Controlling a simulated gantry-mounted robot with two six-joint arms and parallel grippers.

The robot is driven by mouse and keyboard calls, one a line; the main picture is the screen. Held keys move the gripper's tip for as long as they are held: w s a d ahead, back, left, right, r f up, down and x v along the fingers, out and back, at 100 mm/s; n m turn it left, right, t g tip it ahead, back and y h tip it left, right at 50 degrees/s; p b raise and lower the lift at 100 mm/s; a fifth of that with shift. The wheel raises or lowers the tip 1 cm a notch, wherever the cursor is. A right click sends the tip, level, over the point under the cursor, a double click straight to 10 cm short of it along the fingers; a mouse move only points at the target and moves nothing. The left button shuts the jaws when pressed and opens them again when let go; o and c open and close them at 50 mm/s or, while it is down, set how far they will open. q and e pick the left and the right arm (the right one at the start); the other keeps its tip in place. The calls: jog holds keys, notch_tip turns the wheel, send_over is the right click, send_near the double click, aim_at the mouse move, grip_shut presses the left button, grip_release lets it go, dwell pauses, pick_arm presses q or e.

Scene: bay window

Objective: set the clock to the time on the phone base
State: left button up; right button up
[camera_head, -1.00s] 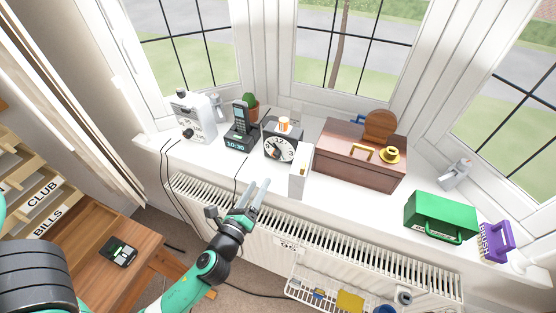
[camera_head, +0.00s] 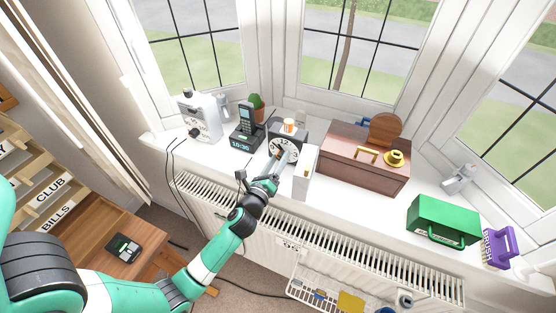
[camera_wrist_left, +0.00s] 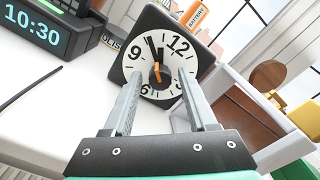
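The clock (camera_head: 292,143) is a dark block with a white round face, standing on the window sill. In the left wrist view the clock face (camera_wrist_left: 172,55) looks rolled, with a long black hand pointing between 9 and 12 and a dark, orange-marked piece at its centre. The phone base (camera_head: 241,145) stands left of it; its display (camera_wrist_left: 34,22) reads 10:30 in the left wrist view. My left gripper (camera_wrist_left: 159,75) is open, its fingers spread in front of the face on either side of the centre; contact is unclear. My right gripper is not in view.
A white device (camera_head: 198,118) stands farther left. The sill in front of the phone is mostly clear.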

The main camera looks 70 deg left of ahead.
pick_arm(q)
grip_shut()
